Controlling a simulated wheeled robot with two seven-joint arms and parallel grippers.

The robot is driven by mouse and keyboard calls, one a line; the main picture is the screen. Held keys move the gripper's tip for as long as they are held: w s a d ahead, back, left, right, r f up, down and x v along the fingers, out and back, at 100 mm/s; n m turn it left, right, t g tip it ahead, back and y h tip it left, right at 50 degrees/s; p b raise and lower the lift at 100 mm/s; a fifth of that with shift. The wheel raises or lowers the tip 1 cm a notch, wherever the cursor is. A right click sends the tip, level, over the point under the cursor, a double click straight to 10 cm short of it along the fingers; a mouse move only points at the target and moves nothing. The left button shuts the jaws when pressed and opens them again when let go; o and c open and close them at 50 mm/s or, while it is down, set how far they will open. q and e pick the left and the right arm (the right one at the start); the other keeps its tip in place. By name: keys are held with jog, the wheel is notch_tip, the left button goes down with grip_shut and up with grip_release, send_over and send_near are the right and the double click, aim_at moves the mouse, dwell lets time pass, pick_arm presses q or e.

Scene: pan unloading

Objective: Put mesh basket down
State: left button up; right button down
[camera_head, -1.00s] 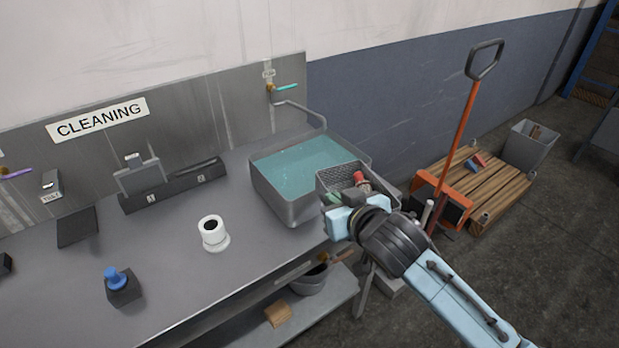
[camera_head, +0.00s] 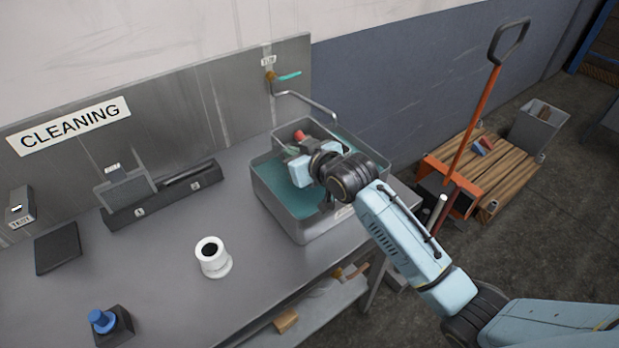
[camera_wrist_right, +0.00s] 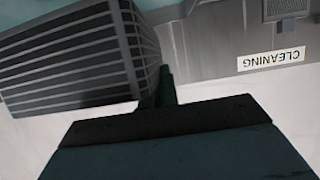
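The grey mesh basket (camera_head: 325,137) is over the water-filled metal tank (camera_head: 283,207) at the back right of the counter. A red item (camera_head: 299,135) shows in it. My right gripper (camera_head: 299,168) is at the basket's near side and appears shut on it. In the right wrist view the slatted basket (camera_wrist_right: 70,58) fills the upper left, with a dark finger against its edge. The gripper and wrist hide the basket's near side and bottom, so I cannot tell whether it touches the water or tank. My left gripper is not in view.
A tap with a bent spout (camera_head: 308,101) stands behind the tank. A white cylinder (camera_head: 212,257) and a blue-topped block (camera_head: 110,325) are on the counter. A wooden pallet (camera_head: 500,180) with an orange-handled tool is on the floor at right. The counter's middle is mostly clear.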

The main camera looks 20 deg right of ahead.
jog(key=f, duration=0.9)
jog(key=shift+s+f, duration=0.2)
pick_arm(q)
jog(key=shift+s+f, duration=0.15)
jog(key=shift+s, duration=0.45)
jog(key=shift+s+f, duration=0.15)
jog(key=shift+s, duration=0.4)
pick_arm(e)
jog(key=shift+f, duration=0.1)
